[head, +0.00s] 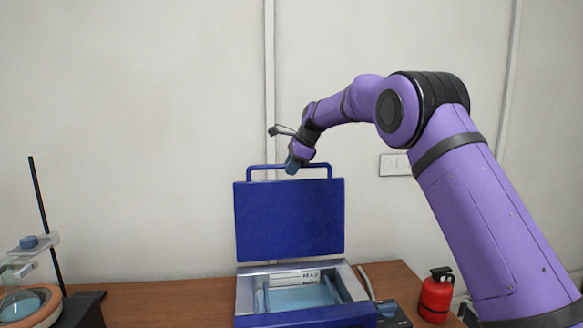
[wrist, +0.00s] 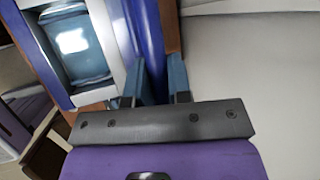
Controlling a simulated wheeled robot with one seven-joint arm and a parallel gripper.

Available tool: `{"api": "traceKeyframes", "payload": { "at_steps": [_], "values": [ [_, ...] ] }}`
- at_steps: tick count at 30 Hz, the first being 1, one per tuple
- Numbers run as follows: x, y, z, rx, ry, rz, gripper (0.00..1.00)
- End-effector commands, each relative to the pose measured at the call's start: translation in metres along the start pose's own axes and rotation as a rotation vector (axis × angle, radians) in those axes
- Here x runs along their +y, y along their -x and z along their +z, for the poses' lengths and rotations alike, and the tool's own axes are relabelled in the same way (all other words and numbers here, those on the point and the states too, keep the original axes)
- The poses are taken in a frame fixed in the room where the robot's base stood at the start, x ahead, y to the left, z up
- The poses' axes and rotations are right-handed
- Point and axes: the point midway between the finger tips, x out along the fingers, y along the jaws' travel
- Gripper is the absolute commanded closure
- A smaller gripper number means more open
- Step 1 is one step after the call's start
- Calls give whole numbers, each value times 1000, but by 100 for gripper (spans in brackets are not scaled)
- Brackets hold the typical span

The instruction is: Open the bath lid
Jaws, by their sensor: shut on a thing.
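The bath (head: 305,301) is a blue and silver box on the wooden table. Its blue lid (head: 289,222) stands upright at the back, so the basin with pale blue water (head: 300,298) is uncovered. A blue bar handle (head: 262,169) runs along the lid's top edge. My gripper (head: 293,166) is shut on the handle near its middle. In the wrist view my gripper's two blue fingers (wrist: 163,80) show with the lid edge-on (wrist: 146,40) at them, and the basin water (wrist: 75,50) lies to the left. The exact finger contact is hard to see.
A stand with a dark rod (head: 46,222) and a glass vessel is at the left. A small red canister (head: 436,295) stands at the right, beside my arm. The pale wall (head: 150,120) is close behind the lid.

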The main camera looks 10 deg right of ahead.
Motion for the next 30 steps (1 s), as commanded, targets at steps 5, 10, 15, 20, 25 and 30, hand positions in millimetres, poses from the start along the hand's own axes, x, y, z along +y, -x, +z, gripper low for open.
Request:
{"api": "traceKeyframes", "payload": {
  "at_steps": [5,10,15,20,25,30],
  "values": [
    [0,0,-1,0,0,-1,100],
    [0,0,0,0,0,-1,100],
    [0,0,0,0,0,-2,63],
    [0,0,0,0,0,-1,57],
    [0,1,0,0,0,-1,57],
    [-1,16,0,0,0,-4,57]
  ]
}}
